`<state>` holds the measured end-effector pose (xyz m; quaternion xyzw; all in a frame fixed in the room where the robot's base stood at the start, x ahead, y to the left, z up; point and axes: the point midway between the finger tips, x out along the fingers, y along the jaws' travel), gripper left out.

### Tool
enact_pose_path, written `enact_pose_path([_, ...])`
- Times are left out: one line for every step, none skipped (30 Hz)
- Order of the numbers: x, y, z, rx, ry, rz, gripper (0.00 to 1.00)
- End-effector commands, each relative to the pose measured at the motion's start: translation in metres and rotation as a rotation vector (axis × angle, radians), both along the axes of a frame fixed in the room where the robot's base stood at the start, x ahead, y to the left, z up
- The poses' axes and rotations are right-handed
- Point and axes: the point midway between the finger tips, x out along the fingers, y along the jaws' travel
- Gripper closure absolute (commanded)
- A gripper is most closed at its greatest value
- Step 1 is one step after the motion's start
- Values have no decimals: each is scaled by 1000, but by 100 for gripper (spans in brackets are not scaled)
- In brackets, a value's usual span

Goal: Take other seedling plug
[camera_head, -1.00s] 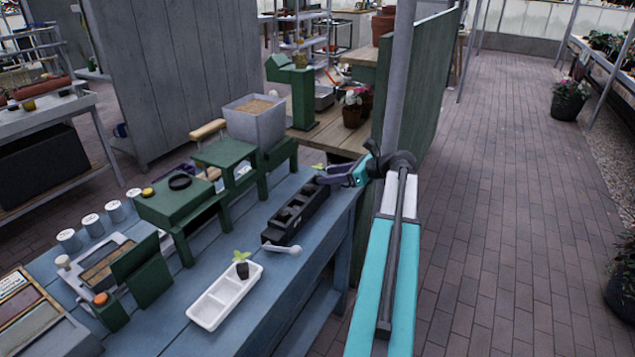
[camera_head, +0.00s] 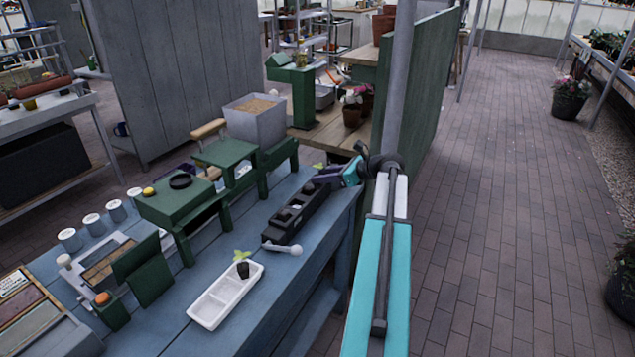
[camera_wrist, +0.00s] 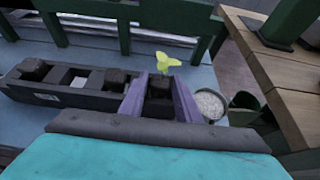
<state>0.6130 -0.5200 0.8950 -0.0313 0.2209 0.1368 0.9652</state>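A long black tray (camera_head: 290,224) lies on the blue bench and holds dark plugs in its cells; it also shows in the wrist view (camera_wrist: 88,99). A seedling plug (camera_wrist: 160,86) with yellow-green leaves (camera_wrist: 168,62) is at the tray's right end in the wrist view. My gripper (camera_wrist: 161,92) has its purple fingers on either side of this plug. They look open, with any small gap to the plug hard to judge. In the head view my gripper (camera_head: 326,178) is at the tray's far end, hiding most of the plug. Another seedling plug (camera_head: 243,269) stands in the white tray (camera_head: 210,309).
A white-handled tool (camera_head: 285,248) lies beside the black tray's near end. Green stands (camera_head: 181,200) and a grey bin of soil (camera_head: 254,122) run along the bench's left side. In the wrist view a round pot (camera_wrist: 209,104) stands right of my fingers, near a wooden table (camera_wrist: 280,75).

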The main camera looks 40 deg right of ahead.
Motion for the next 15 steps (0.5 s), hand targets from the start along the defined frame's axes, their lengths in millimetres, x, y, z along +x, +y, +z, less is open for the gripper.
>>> enact_pose_path([0, 0, 0, 0, 0, 0, 79])
enact_pose_path([0, 0, 0, 0, 0, 0, 84])
enact_pose_path([0, 0, 0, 0, 0, 0, 91])
enact_pose_path([0, 0, 0, 0, 0, 0, 96])
enact_pose_path([0, 0, 0, 0, 0, 0, 97])
enact_pose_path([0, 0, 0, 0, 0, 0, 97])
enact_pose_path([0, 0, 0, 0, 0, 0, 97])
enact_pose_path([0, 0, 0, 0, 0, 0, 97])
enact_pose_path([0, 0, 0, 0, 0, 0, 97])
enact_pose_path([0, 0, 0, 0, 0, 0, 97])
enact_pose_path([0, 0, 0, 0, 0, -1, 97])
enact_pose_path([0, 0, 0, 0, 0, -1, 97])
enact_pose_path([0, 0, 0, 0, 0, -1, 97])
enact_pose_path([0, 0, 0, 0, 0, -1, 97])
enact_pose_path([0, 0, 0, 0, 0, -1, 97])
